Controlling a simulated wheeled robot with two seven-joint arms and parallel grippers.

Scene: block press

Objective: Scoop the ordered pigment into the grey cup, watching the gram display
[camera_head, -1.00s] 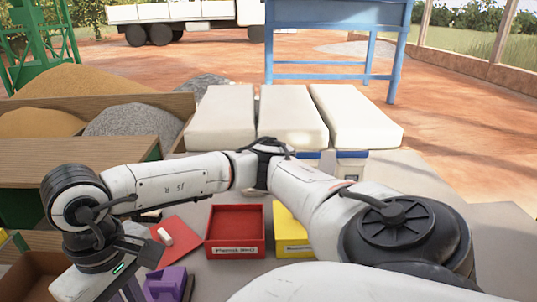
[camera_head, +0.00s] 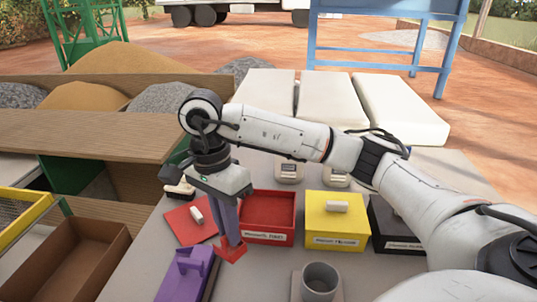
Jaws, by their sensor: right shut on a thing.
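The grey cup (camera_head: 320,280) stands upright at the bottom, on what looks like a small grey plate. The open red box (camera_head: 268,212) has a white label; its red lid (camera_head: 181,228) with a white handle lies flat to its left. The yellow box (camera_head: 337,222) and the black box (camera_head: 392,224) have lids on. My right gripper (camera_head: 228,236) points down at the red box's front left corner, shut on a small red tool (camera_head: 232,251), seemingly a scoop. Its load, if any, cannot be made out. No gram reading is legible. My left gripper is out of view.
A purple holder (camera_head: 186,274) stands at the lower left, near a brown open tray (camera_head: 70,262). Small pale devices (camera_head: 289,172) stand behind the boxes. White sacks (camera_head: 401,108) lie at the back. Bare grey tabletop (camera_head: 255,268) shows left of the cup.

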